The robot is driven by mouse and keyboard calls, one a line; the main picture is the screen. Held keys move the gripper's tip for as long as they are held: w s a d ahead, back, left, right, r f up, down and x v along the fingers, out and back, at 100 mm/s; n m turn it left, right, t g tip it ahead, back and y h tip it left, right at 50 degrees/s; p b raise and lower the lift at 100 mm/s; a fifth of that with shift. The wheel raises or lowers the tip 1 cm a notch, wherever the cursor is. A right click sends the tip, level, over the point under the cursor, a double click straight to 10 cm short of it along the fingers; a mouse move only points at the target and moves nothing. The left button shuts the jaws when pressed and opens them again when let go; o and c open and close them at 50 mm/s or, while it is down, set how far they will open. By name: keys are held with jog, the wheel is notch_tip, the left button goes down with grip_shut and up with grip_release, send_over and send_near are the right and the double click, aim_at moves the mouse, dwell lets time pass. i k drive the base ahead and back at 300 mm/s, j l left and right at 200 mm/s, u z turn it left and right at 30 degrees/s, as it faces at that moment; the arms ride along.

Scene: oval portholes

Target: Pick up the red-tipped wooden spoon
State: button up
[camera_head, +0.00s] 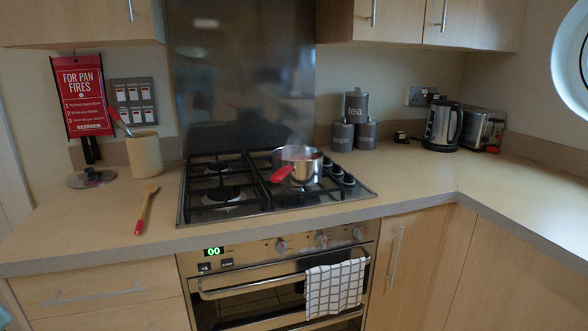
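The wooden spoon (147,206) lies flat on the counter (95,222), left of the gas hob. Its pale bowl end points to the back and its red tip points toward the front edge. Nothing covers it. A second red-tipped utensil (118,121) leans in a beige crock (144,155) behind the spoon; its lower end is hidden inside. My gripper is not in view.
A glass lid (89,177) lies left of the crock. The hob (235,205) is close on the spoon's right and holds a steaming, red-handled pan (299,163). The counter around the spoon is clear. Wall cupboards (80,20) overhang at the back left.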

aim_at(148, 190)
jog(key=i+j+u, duration=0.3)
jog(key=j, duration=0.4)
jog(key=i+j+u, duration=0.25)
jog(key=i+j, duration=0.15)
jog(key=j, duration=0.25)
jog(key=i+j+u, duration=0.3)
jog(key=i+j, duration=0.15)
jog(key=i+l, duration=0.15)
jog(key=i, duration=0.25)
